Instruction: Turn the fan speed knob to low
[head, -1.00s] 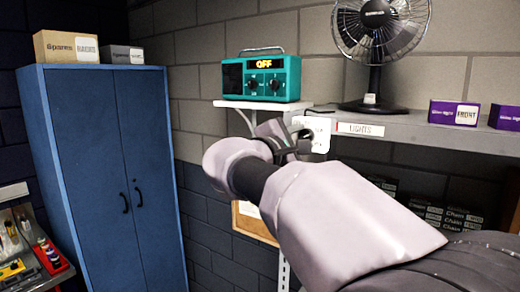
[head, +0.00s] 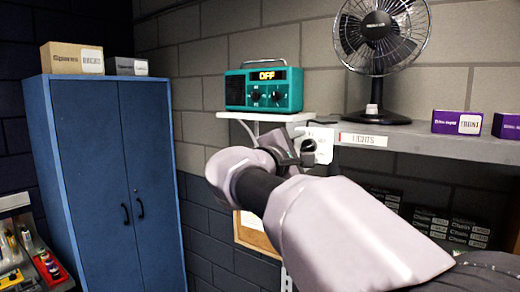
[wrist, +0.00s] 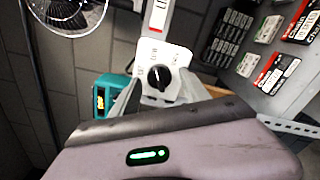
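The fan (head: 383,38) stands on the grey shelf at the upper right; part of its cage shows in the wrist view (wrist: 70,14). A white control plate (head: 325,143) hangs at the shelf's left end. In the wrist view the plate (wrist: 146,49) carries a round black knob (wrist: 159,77) with a white pointer mark and small dark lettering, too small to read. My gripper (wrist: 158,98) is open and empty, with one finger on each side of the knob in that view. I cannot tell whether they touch it. In the head view my gripper (head: 294,148) is beside the plate.
A teal radio (head: 263,90) reading OFF sits on a small white shelf just above my gripper. A LIGHTS label (head: 363,139) is on the shelf edge. Purple boxes (head: 458,122) stand right of the fan. A blue cabinet (head: 105,180) stands left.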

